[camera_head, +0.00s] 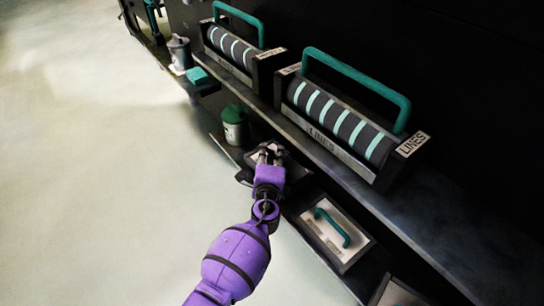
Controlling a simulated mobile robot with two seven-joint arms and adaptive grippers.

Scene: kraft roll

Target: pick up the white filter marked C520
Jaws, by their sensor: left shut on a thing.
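My left gripper (269,152) is on the lower shelf side, below the striped rollers. It is shut on part of a framed panel (296,169), which looks like the white filter. The gripper and wrist hide most of this panel, and I can read no C520 mark on it. A similar pale panel (325,240) with a teal handle (333,228) lies nearer, to the lower right, with no gripper on it. My right gripper is not in view.
Two striped rollers with teal handles, one far (232,47) and one near (340,119), stand on the dark upper shelf (425,220). A green-lidded canister (233,131) stands just beyond my gripper. A grey canister (180,52) is farther back. The pale floor at left is clear.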

